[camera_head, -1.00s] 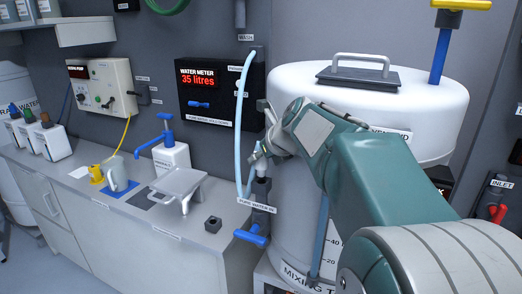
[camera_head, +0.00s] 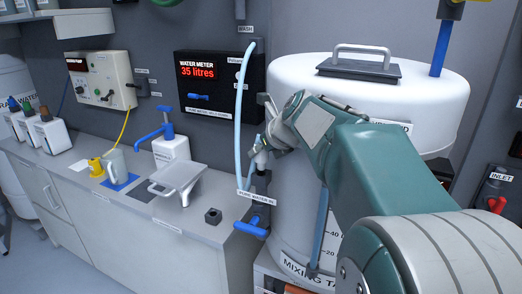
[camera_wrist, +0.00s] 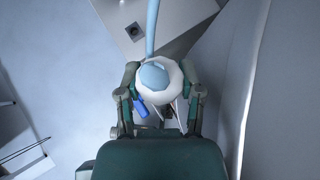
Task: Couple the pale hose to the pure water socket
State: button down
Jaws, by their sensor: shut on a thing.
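The pale blue hose (camera_head: 239,120) hangs from beside the water meter and loops down to my gripper (camera_head: 262,150). My gripper is shut on the hose's end. In the wrist view, the hose's round white collar (camera_wrist: 178,74) lies between the two fingers of my gripper (camera_wrist: 160,80). The pure water socket (camera_head: 262,184) is a dark upright fitting with a blue lever (camera_head: 251,229) and a "PURE WATER IN" label. The hose end is upright directly above the socket. I cannot tell whether they touch. In the wrist view the collar hides most of the socket.
The white mixing tank (camera_head: 300,215) stands close right of the socket. The water meter (camera_head: 220,90) reads 35 litres on the wall behind.

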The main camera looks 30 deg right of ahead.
aim_at(266, 158)
jog(key=shift+f, duration=1.8)
dwell(0.9)
jog(key=shift+c, duration=0.8)
grip_release()
jog(key=shift+o, duration=0.8)
jog(key=shift+r, duration=0.15)
jog(key=shift+v, duration=3)
jog(key=shift+r, duration=0.1)
